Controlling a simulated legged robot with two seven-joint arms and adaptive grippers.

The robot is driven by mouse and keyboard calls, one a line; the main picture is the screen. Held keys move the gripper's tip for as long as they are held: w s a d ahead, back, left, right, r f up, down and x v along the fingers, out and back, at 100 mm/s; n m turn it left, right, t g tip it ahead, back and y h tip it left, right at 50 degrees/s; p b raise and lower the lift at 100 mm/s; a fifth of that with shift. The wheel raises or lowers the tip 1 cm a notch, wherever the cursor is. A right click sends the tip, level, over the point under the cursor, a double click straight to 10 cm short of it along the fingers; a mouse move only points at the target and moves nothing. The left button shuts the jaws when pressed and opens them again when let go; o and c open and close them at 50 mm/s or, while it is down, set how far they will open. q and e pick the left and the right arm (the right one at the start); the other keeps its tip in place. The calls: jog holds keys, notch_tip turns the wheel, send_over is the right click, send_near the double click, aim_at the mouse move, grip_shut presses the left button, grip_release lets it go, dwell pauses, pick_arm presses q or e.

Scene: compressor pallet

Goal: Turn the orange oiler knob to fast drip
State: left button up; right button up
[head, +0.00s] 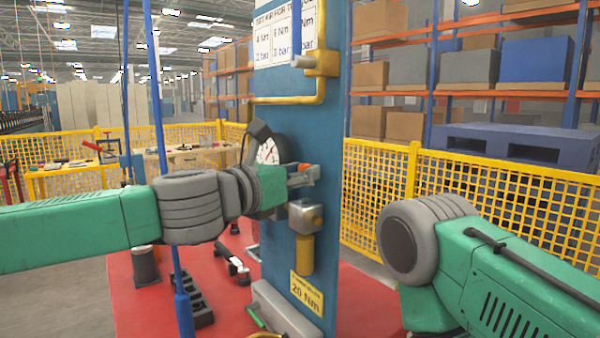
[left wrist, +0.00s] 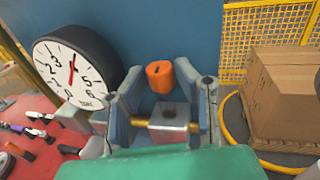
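The orange oiler knob (left wrist: 160,76) shows in the left wrist view against the blue panel, just above a grey metal block (left wrist: 170,122) with brass fittings. My left gripper (left wrist: 168,88) is open, with one finger on each side of the knob and gaps visible beside it. In the head view, my left gripper (head: 300,176) is at the panel, just above the grey block (head: 305,216) with its brass cylinder (head: 305,253). A small orange part of the knob (head: 309,168) shows there; the fingers hide the rest. My right arm is in view at the right, but its gripper is not.
A black-rimmed gauge (left wrist: 78,70) is close to the left of my left gripper. A yellow pipe (head: 290,99) runs above. The blue panel (head: 335,130) stands on a red pallet (head: 140,310) with loose tools. Yellow mesh fencing (head: 385,190) stands behind.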

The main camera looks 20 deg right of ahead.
pick_arm(q)
grip_shut()
jog(key=n+t+y+b, duration=0.2)
jog(key=t+y+b, duration=0.1)
jog(key=shift+s+d+f+n, duration=0.1)
jog(key=shift+s+d+n, duration=0.1)
jog(key=shift+n, duration=0.2)
jog(key=shift+d+n+t+y+b, duration=0.1)
jog(key=shift+n+t+y+b, duration=0.4)
jog(key=shift+n+t+y, duration=1.2)
jog(key=shift+y, duration=0.5)
